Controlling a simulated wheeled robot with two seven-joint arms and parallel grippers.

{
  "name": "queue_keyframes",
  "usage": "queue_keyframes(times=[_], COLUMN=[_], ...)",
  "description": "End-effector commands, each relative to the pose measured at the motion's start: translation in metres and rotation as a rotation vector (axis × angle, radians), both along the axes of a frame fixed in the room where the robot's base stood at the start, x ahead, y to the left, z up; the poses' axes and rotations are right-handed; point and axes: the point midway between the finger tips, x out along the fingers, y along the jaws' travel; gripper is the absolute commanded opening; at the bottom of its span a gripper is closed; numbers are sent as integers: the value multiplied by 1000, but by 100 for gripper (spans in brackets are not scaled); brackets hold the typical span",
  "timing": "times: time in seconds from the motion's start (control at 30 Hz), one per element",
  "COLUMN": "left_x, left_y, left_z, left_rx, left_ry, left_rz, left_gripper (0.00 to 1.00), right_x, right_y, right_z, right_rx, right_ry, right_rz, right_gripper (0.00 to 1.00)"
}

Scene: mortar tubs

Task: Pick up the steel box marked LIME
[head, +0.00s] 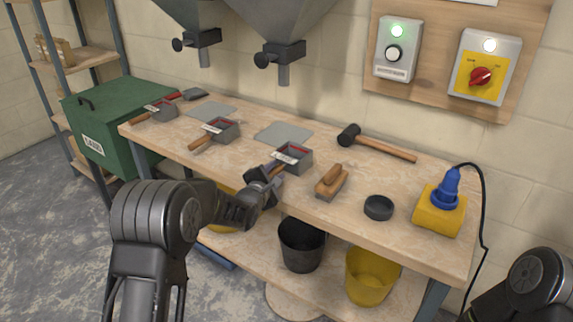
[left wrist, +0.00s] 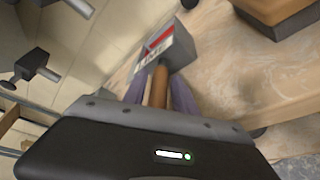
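The steel box marked LIME (left wrist: 165,50) shows in the left wrist view with its wooden handle (left wrist: 160,86) pointing back toward my gripper. In the head view it is the rightmost of three handled steel boxes (head: 293,157), standing on the workbench near its front edge. My left gripper (head: 272,174) is at its handle. In the left wrist view the fingers (left wrist: 160,92) lie on both sides of the handle, with slim gaps showing, so the gripper looks open around it. My right gripper is out of view; only part of my right arm shows at the lower right.
Two similar steel boxes (head: 223,130) (head: 161,110) stand further left on the workbench (head: 340,222). A wooden-handled brush (head: 331,183), a mallet (head: 380,144), a black ring (head: 378,207) and a yellow block with a blue top (head: 440,208) lie to the right. Hoppers (head: 285,50) hang above.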

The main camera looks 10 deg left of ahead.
Motion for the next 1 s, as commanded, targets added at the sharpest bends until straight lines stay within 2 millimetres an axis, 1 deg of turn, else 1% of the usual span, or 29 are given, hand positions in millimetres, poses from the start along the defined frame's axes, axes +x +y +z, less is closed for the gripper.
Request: queue_keyframes(times=[0.37,0.77,1.0], left_x=[0,0,0], left_y=[0,0,0], left_z=[0,0,0], left_rx=[0,0,0], left_ry=[0,0,0], left_rz=[0,0,0], left_gripper=[33,1,0], right_x=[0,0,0], right_y=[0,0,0], right_z=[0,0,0], right_rx=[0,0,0], right_ry=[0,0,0], right_rz=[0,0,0], right_gripper=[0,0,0])
